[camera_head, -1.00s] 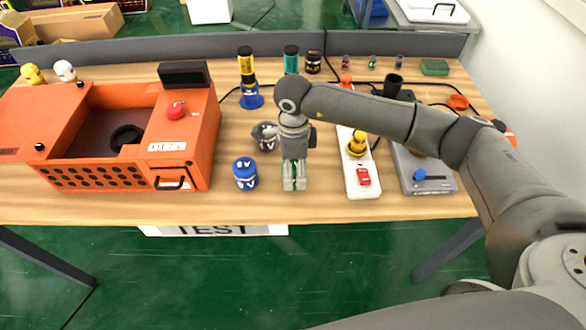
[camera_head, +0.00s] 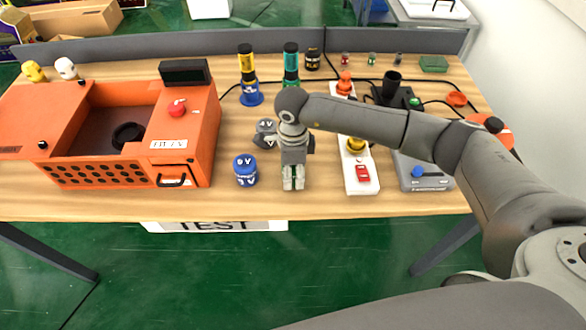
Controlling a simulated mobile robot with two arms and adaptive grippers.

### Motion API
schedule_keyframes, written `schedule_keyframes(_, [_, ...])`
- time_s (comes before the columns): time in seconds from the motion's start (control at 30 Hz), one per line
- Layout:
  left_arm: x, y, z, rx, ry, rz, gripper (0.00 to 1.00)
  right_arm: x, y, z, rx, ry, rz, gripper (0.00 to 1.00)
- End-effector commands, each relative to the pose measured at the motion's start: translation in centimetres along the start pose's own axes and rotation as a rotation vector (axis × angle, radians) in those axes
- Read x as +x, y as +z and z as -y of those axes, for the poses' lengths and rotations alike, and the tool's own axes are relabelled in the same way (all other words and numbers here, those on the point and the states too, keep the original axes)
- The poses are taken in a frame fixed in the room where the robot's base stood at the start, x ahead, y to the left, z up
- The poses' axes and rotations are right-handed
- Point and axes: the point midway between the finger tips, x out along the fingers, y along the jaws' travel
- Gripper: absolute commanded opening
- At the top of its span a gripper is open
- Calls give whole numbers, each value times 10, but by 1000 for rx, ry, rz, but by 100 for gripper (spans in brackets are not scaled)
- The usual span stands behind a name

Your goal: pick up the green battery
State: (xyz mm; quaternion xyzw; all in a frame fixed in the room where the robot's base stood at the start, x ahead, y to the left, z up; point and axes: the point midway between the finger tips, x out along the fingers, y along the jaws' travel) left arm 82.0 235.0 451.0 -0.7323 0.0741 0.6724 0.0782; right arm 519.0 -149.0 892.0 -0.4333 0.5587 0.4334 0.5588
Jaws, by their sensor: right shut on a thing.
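My right gripper (camera_head: 293,184) points down over the table's front middle, its fingers shut. A little dark green shows between the fingertips, which fits the green battery; most of it is hidden by the fingers. A grey one (camera_head: 265,133) stands behind and left. My left gripper is out of view.
An orange machine (camera_head: 195,140) with an open bin fills the left. A white switch strip (camera_head: 361,185) and a grey device (camera_head: 424,182) stand to the right. A teal-and-black cylinder (camera_head: 291,62) and a yellow-and-black one (camera_head: 246,62) stand behind.

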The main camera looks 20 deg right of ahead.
Motion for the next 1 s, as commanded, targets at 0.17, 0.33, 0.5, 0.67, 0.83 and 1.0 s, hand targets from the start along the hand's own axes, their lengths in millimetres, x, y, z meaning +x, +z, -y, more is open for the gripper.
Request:
schedule_keyframes(0.17, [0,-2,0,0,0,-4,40,-1,0,1,0,-2,1,14])
schedule_keyframes(0.33, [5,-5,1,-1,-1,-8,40,-5,0,1,1,-2,1,14])
schedule_keyframes(0.5, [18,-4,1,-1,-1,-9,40,-22,0,2,-1,-6,3,14])
schedule_keyframes(0.67, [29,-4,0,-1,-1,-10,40,-54,8,-20,-7,-7,4,14])
schedule_keyframes(0.83, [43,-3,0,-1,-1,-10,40,-92,18,-54,-9,-7,4,14])
schedule_keyframes(1.0, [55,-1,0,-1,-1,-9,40,-109,30,-94,-8,-5,3,14])
